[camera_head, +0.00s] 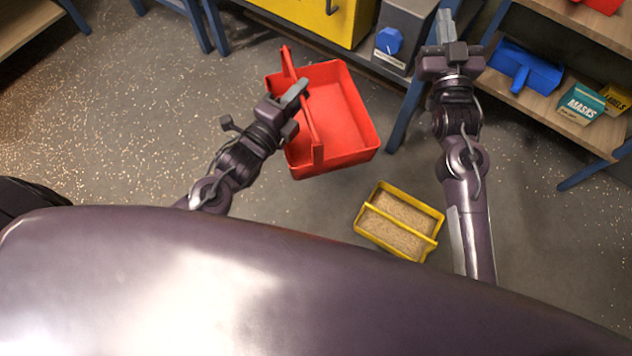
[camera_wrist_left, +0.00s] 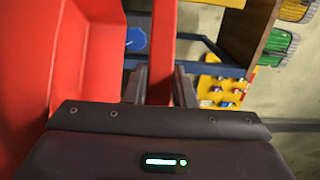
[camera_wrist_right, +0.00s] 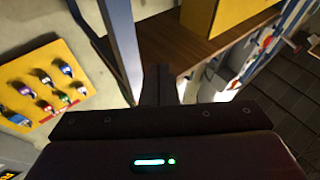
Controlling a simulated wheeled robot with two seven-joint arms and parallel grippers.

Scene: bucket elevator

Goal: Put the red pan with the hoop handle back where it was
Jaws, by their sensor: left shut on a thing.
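The red pan (camera_head: 345,115) with its hoop handle (camera_head: 308,120) is in the middle of the head view, open side up, and I see nothing in it. My left gripper (camera_head: 297,95) is shut on the hoop handle. In the left wrist view the red handle (camera_wrist_left: 161,50) stands between the two fingers (camera_wrist_left: 160,88), with the pan wall (camera_wrist_left: 75,60) to the left. I cannot tell exactly how high the pan is above the floor. My right gripper (camera_head: 446,25) is up near the grey box, its fingers together and empty in the right wrist view (camera_wrist_right: 158,85).
A yellow pan (camera_head: 432,243) of grain stands on the floor, right of the red pan. Behind are a yellow housing (camera_head: 310,15) and a grey box (camera_head: 408,22) with a blue knob (camera_head: 388,40). A wooden shelf (camera_head: 545,112) is at right. Scattered grains cover the open floor at left.

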